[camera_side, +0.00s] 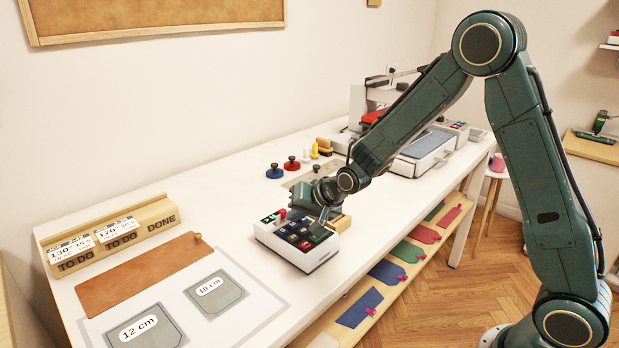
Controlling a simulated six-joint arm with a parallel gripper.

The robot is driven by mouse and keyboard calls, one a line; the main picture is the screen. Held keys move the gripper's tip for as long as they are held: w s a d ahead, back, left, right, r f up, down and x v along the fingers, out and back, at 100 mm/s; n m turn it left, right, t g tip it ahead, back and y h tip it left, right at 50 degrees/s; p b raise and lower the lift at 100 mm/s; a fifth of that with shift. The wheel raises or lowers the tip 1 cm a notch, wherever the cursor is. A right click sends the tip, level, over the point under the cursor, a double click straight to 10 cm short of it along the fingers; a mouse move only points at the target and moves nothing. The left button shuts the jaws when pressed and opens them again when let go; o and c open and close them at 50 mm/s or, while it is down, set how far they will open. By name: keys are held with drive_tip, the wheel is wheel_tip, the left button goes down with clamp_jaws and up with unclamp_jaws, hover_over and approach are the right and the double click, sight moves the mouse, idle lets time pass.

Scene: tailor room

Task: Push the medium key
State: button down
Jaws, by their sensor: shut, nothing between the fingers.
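A small white key box (318,258) with a dark panel of several keys stands near the front edge of the white table. Red and green keys show at its back left, and dark keys fill the middle. The labels are too small to read, so I cannot tell which key is the medium one. My gripper (323,222) is shut and empty, tilted down over the right part of the key panel. Its tips are at or just above the keys; I cannot tell whether they touch.
Left of the box lie a brown leather piece (140,277) and grey templates marked 12 cm (145,329) and 10 cm (217,291). A wooden card holder (112,240) stands behind them. Blue (274,172) and red (292,164) knobs stand behind the gripper. A grey-topped machine (424,150) is farther right.

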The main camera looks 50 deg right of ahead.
sight(298, 230)
drive_tip(key=shift+r, duration=0.4)
drive_tip(key=shift+r, duration=0.1)
drive_tip(key=shift+r, duration=2.4)
drive_tip(key=shift+r, duration=0.1)
drive_tip(key=s+r+n+g, duration=0.1)
drive_tip(key=s+r+n, duration=0.1)
drive_tip(key=s+r, duration=0.45)
drive_tip(key=s+r+n+g, duration=0.1)
drive_tip(key=s+r+n, duration=0.15)
drive_tip(key=s, duration=0.75)
drive_tip(key=s+r+n+g+h, duration=0.1)
drive_tip(key=s+n, duration=0.2)
drive_tip(key=s, duration=1.5)
drive_tip(key=shift+d+r+g, duration=0.15)
drive_tip(key=shift+d+g, duration=0.15)
drive_tip(key=shift+d, duration=0.1)
